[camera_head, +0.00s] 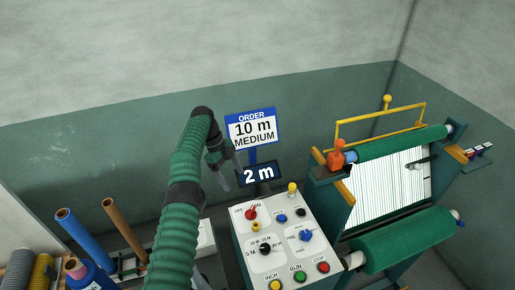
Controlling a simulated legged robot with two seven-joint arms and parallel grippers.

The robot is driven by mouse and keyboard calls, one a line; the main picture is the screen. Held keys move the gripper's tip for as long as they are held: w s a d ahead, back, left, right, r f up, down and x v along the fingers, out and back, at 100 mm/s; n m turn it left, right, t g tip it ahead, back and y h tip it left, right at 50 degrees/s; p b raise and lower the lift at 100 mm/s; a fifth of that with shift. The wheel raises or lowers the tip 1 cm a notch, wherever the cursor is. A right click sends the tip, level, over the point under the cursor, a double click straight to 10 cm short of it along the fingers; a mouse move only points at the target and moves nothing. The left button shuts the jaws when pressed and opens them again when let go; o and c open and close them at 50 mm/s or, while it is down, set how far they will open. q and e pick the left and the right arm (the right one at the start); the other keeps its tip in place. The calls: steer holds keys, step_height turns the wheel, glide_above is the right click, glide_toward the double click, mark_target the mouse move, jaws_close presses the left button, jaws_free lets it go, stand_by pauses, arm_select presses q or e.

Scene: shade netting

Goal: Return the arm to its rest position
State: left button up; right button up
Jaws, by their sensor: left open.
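My left arm (180,215), in a green ribbed sleeve, rises from the bottom of the head view and bends over at a dark joint near the sign. My right gripper is not in view.
A control panel (285,240) with knobs and coloured buttons stands right of the arm. Beyond it is a netting machine with a green roll (405,240) and yellow guard bar (380,123). Blue (83,237) and brown (122,224) tubes stand at left. The upper wall area is clear.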

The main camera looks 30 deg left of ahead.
arm_select(q)
steer(key=shift+r, duration=0.1)
